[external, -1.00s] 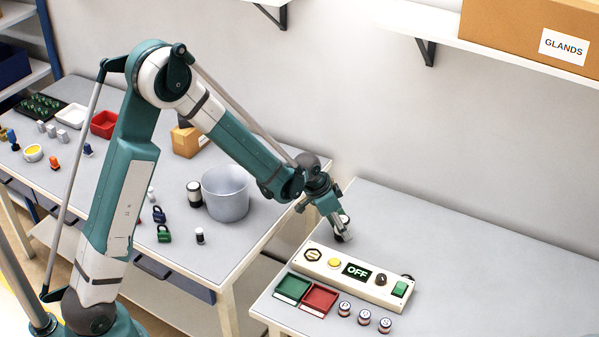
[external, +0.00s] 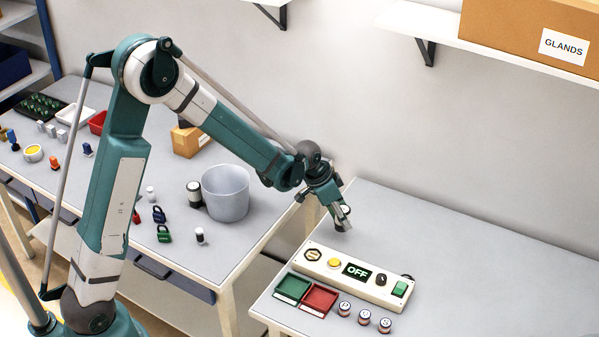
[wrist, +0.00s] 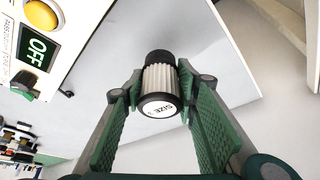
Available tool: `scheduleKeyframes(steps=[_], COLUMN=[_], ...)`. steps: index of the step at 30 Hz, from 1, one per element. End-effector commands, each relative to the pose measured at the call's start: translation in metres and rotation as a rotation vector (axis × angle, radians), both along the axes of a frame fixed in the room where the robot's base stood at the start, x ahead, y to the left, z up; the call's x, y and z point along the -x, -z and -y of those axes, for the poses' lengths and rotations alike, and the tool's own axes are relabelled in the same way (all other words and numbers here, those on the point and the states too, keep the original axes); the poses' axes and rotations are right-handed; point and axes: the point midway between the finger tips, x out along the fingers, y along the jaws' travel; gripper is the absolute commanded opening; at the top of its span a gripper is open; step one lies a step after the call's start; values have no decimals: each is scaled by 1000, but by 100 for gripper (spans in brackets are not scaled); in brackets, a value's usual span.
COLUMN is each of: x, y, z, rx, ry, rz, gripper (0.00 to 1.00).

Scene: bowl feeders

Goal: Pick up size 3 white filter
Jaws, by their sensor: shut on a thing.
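A white pleated filter (wrist: 160,86) with dark end caps sits between my gripper's green finger pads in the wrist view. Its near end bears a white label reading "SIZE"; I cannot make out the number. My gripper (wrist: 160,103) is shut on it. In the external view, my gripper (external: 341,217) holds the filter above the back left part of the right-hand table (external: 460,240), behind the control panel. The filter is small there and partly hidden by the fingers.
The control panel (external: 355,275) reads "OFF". A green tray (external: 292,288), a red tray (external: 319,298) and three small round pieces (external: 364,317) lie in front of it. A grey bucket (external: 226,193) and a white cylinder with dark ends (external: 194,194) stand on the left table. The right table's far side is clear.

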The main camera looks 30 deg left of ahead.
Motion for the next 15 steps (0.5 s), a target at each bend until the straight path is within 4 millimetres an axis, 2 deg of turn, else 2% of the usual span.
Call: scheduleKeyframes(steps=[3,9,15], x=[1,0,0], y=[-19,-43,-56], z=[0,0,0], rx=[0,0,0], ry=[0,0,0], rz=[0,0,0], gripper=[18,18,18])
